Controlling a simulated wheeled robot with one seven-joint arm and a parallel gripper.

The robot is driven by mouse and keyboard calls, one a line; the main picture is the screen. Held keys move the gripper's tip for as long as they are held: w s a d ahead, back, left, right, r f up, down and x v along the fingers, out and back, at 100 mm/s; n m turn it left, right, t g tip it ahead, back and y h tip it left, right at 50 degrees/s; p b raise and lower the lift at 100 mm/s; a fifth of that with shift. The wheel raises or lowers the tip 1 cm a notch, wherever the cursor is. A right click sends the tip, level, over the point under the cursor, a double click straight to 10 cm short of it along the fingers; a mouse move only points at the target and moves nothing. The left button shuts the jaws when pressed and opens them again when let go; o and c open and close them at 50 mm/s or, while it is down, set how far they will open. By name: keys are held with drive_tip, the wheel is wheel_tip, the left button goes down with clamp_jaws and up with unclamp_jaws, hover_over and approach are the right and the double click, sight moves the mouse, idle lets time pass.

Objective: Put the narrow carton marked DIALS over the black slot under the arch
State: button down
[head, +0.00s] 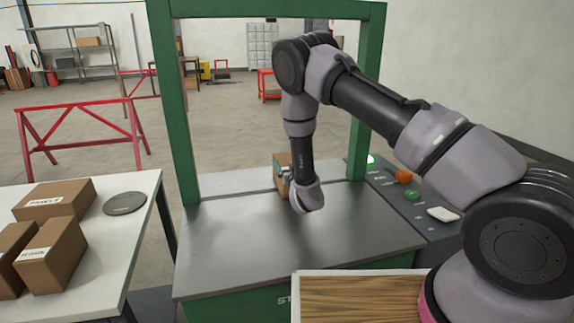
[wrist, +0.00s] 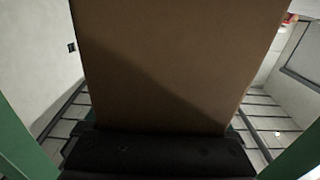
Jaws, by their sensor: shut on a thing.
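A brown carton (head: 281,160) is under the green arch (head: 270,9), mostly behind my wrist in the head view. My gripper (head: 287,176) is shut on it. In the wrist view the carton (wrist: 175,65) fills the middle above the dark gripper body (wrist: 158,155). I cannot read any marking on it. The steel top (head: 310,240) runs below the arch. A thin line crosses the steel near the posts, but I cannot make out the black slot. Whether the carton touches the steel is hidden.
Several other cartons (head: 55,200) lie on the white table (head: 120,245) at left, beside a grey disc (head: 125,204). A control panel (head: 412,196) with buttons is right of the arch. The front steel is clear.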

unclamp_jaws()
drive_tip(key=shift+f, duration=0.15)
